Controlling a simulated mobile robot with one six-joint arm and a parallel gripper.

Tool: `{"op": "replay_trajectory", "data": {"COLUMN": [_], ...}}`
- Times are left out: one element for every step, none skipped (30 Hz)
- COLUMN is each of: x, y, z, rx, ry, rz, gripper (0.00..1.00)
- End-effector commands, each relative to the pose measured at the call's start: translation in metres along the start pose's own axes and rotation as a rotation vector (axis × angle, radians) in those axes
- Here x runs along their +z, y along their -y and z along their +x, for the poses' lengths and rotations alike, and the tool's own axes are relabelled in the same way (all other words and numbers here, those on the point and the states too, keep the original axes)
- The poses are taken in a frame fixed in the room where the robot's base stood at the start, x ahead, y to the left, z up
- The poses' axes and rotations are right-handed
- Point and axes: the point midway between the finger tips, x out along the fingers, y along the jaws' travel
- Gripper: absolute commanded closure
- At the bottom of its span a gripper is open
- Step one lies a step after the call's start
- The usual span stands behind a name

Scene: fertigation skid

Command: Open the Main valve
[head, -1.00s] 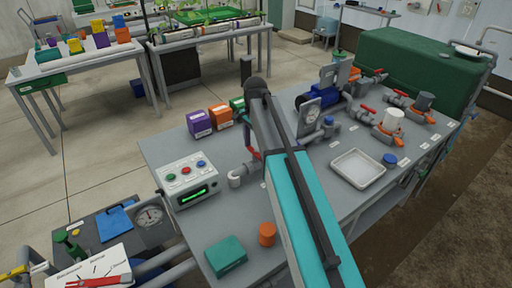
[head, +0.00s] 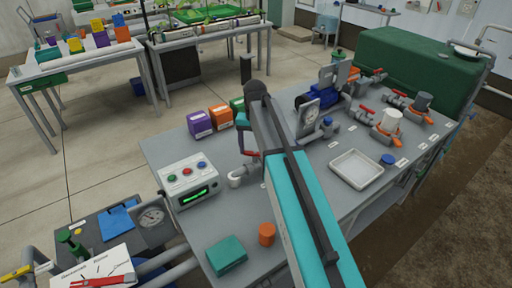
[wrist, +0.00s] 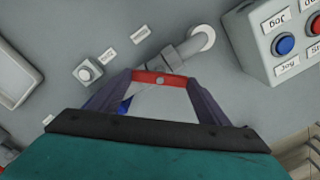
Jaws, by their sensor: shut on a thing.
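The red valve handle (wrist: 160,78) lies between my fingertips in the wrist view, above a grey pipe (wrist: 180,55) that ends in a white elbow (wrist: 203,38). My gripper (wrist: 158,82) is shut on this red handle, with one dark finger at each end of it. A bit of blue shows under the handle by the left finger. In the head view only a little red (head: 249,153) shows beside my arm, and the white elbow (head: 236,181) is just below it. My arm hides most of the valve, and the label texts near it are unreadable.
The control box (head: 187,180) with coloured buttons stands close to the left of the elbow. A white tray (head: 356,169) and other red-handled valves (head: 368,110) are to the right. Purple (head: 199,124) and orange (head: 220,116) boxes stand at the back edge.

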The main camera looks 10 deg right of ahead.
Motion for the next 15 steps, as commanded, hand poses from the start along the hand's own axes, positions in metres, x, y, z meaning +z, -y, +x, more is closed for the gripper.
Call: {"op": "replay_trajectory", "data": {"x": [-0.0017, -0.0017, -0.0017, -0.0017, -0.0018, -0.0018, -0.0018, -0.0019, -0.0019, -0.0019, -0.0020, -0.0020, -0.0020, -0.0021, -0.0021], "y": [0.0011, 0.0011, 0.0012, 0.0012, 0.0012, 0.0013, 0.0013, 0.0013, 0.0014, 0.0014, 0.0014, 0.0015, 0.0015, 0.0015, 0.0015], "z": [-0.0025, -0.0025, -0.0026, -0.0026, -0.0026, -0.0026, -0.0026, -0.0026, -0.0026, -0.0025, -0.0025, -0.0025, -0.0025, -0.0025, -0.0024], "rx": [-0.003, -0.003, -0.003, -0.003, -0.003, -0.003, -0.003, -0.003, -0.003, -0.003, -0.003, -0.003, -0.003, -0.003, -0.003], "ry": [-0.005, -0.005, -0.005, -0.006, -0.006, -0.006, -0.006, -0.006, -0.006, -0.007, -0.007, -0.007, -0.007, -0.007, -0.007], "rz": [-0.041, -0.068, -0.104, -0.132, -0.159, -0.195, -0.222, -0.250, -0.286, -0.313, -0.340, -0.376, -0.403, -0.429, -0.465], "gripper": [0.52, 0.52, 0.52, 0.52, 0.52, 0.52, 0.52, 0.52, 0.52, 0.52, 0.52, 0.52, 0.52, 0.52, 0.52]}}
